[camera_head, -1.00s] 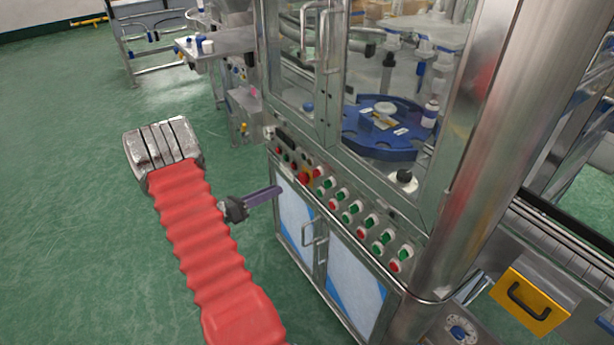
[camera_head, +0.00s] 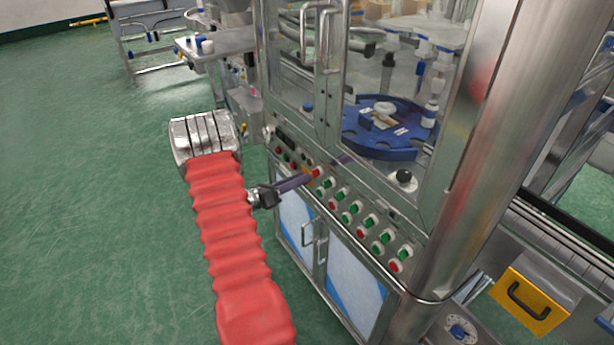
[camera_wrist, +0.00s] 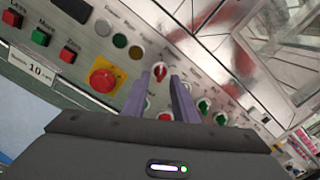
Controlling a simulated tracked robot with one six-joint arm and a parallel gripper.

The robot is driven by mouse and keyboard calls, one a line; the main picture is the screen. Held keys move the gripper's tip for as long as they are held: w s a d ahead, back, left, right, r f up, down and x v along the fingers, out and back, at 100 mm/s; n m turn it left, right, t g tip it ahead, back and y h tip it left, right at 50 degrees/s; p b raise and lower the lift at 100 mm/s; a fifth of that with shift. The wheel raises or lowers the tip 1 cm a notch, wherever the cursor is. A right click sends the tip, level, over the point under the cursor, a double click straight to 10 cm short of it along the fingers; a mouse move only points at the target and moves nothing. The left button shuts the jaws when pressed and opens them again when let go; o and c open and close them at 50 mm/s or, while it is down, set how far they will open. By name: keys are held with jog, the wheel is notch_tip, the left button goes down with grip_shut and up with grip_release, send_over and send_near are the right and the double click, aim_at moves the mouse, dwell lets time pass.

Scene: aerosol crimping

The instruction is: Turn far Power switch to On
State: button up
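The control panel (camera_head: 345,205) runs along the front of the steel machine, with red and green switches on white bases. In the wrist view a red switch (camera_wrist: 160,71) sits just beyond and between my fingertips; its label is too small to read, so I cannot tell whether it is the far Power switch. My gripper (camera_wrist: 159,77) has two purple fingers, apart with a clear gap. It also shows in the head view (camera_head: 309,179), its tips close to the panel. I cannot tell whether the fingers touch the switch.
A red emergency stop on a yellow base (camera_wrist: 103,78) is left of my fingers. Green switches (camera_wrist: 204,105) lie to the right, and another red knob (camera_wrist: 165,116) shows between the fingers. Glass doors with a handle (camera_head: 307,35) stand above the panel. Green floor (camera_head: 90,200) is open at left.

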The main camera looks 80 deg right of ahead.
aim_at(315, 173)
jog(key=x, duration=0.3)
jog(key=shift+s+d, duration=0.1)
jog(key=shift+c, duration=0.5)
grip_shut()
